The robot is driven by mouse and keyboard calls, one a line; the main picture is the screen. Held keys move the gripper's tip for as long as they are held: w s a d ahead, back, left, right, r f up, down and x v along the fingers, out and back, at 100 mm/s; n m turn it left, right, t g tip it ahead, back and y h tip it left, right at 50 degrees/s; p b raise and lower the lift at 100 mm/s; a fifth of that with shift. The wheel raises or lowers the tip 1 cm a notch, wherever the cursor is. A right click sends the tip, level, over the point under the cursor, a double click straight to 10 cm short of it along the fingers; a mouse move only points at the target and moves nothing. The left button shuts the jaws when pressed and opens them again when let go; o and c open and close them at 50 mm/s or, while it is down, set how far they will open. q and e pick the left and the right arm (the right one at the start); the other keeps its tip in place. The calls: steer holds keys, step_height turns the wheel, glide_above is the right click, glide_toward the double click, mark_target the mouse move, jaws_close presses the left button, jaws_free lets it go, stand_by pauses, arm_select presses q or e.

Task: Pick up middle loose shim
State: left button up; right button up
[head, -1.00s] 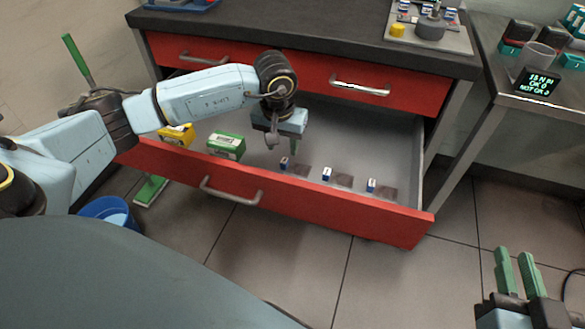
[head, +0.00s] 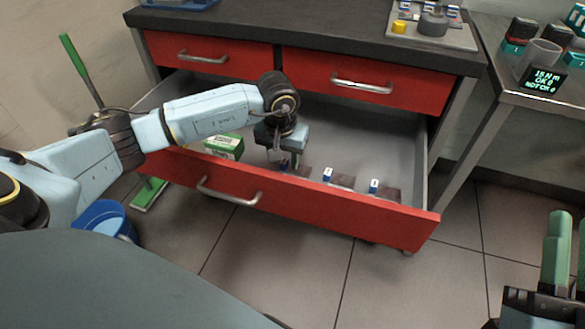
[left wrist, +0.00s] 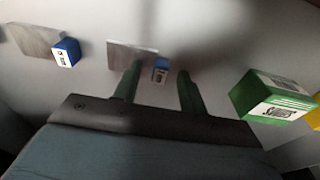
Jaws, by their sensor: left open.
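Three loose shims lie in a row in the open drawer, each a thin grey-brown plate with a small blue-and-white tag block. The middle shim (head: 341,181) and the right shim (head: 386,194) lie clear of my grippers. My left gripper (head: 287,163) is open and low over the left shim (head: 303,171), partly hiding it. In the left wrist view that left shim (left wrist: 127,54) has its blue block between the open fingers (left wrist: 155,86), apart from them. The middle shim (left wrist: 36,40) lies to the left there. My right gripper (head: 570,245) is open and empty at the right edge.
A green box (head: 224,146) stands in the drawer left of the left shim; it also shows in the left wrist view (left wrist: 272,98). The red drawer front (head: 320,208) is the near wall. The dark worktop (head: 310,35) overhangs behind. A blue bucket (head: 104,219) stands on the floor.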

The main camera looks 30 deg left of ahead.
arm_select(q)
steer(key=shift+c, duration=0.3)
jaws_close()
